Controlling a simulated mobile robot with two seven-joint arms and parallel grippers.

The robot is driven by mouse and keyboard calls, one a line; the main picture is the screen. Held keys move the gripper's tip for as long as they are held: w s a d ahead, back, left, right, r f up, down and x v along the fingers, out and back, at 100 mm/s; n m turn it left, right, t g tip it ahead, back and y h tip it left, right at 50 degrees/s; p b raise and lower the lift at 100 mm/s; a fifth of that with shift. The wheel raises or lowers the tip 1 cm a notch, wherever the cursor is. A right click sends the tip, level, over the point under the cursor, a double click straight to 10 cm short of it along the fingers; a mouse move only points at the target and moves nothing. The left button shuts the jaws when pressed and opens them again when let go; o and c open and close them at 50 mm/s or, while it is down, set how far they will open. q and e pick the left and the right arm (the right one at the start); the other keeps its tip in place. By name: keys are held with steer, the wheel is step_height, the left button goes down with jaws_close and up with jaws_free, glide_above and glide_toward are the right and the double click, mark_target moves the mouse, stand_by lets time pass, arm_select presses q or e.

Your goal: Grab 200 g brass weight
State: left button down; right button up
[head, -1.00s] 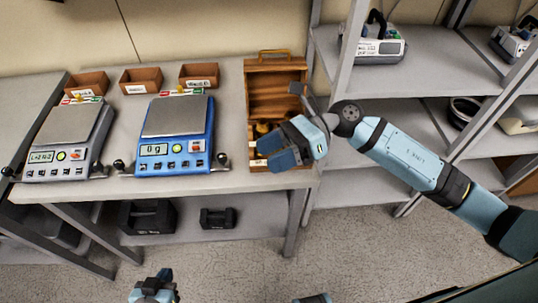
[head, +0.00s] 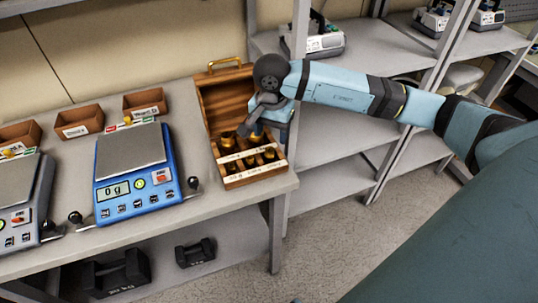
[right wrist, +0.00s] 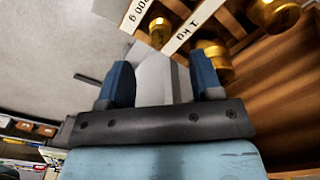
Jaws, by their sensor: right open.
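The open wooden weight box (head: 203,115) stands at the right end of the bench and holds several brass weights (head: 228,139) behind white label strips. In the head view the labels are too small to read, so I cannot tell which weight is 200 g. My right gripper (head: 250,126) is over the rear of the box and hides part of it. My left gripper is not in view.
A blue scale (head: 135,177) reading 0 g stands left of the box, with a grey scale (head: 20,200) farther left. Small brown bins (head: 79,123) line the back. Grey shelving (head: 335,80) stands close on the right.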

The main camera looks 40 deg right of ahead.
mark_target(270, 149)
steer(key=f, duration=0.6)
steer(key=shift+s+a+f, duration=0.1)
steer(key=shift+a+f, duration=0.2)
jaws_close()
steer(key=shift+r, duration=0.15)
